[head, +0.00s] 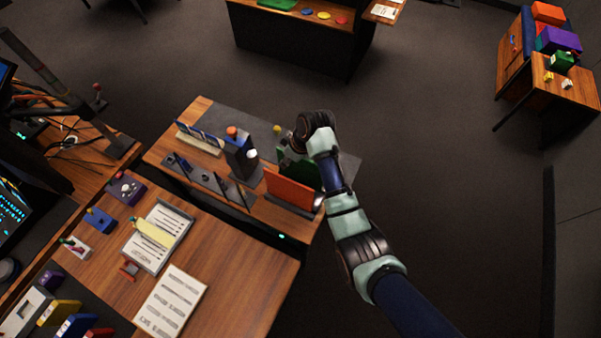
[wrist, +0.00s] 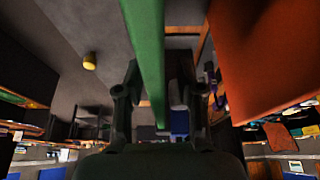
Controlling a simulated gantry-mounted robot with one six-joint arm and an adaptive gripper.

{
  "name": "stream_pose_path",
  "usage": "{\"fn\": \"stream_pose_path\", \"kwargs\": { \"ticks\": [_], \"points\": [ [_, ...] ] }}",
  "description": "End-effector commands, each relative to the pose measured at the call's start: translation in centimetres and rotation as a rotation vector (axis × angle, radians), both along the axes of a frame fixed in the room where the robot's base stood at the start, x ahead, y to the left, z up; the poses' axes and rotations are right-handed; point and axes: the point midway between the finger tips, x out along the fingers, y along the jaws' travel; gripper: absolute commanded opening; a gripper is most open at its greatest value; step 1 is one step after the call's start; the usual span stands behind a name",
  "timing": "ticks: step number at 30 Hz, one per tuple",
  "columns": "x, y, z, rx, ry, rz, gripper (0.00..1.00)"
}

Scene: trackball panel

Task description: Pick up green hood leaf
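The green hood leaf (head: 307,172) is an upright green panel on the side desk, partly hidden by my arm in the head view. In the wrist view the green leaf (wrist: 147,45) runs as a long edge down the middle, between my two fingers. My gripper (wrist: 158,85) is around the leaf, one finger on each side. The left finger is close to the leaf, and a narrow dark gap shows on the right. Contact on the left cannot be made out. In the head view my gripper (head: 289,155) is mostly hidden by my own wrist.
An orange panel (head: 290,188) stands upright beside the leaf and fills the right of the wrist view (wrist: 265,55). A dark box with an orange knob (head: 240,155) stands to the left. A yellow knob (head: 277,128) is behind. Floor to the right is clear.

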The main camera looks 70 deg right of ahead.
Motion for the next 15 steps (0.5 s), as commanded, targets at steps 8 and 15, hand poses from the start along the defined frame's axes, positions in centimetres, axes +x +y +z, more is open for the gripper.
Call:
{"fn": "stream_pose_path", "kwargs": {
  "ticks": [8,15],
  "points": [
    [-0.03,0.02,-0.35,0.001,0.001,0.000,0.38],
    [-0.02,0.02,-0.37,0.001,0.001,0.000,0.31]
  ]
}}
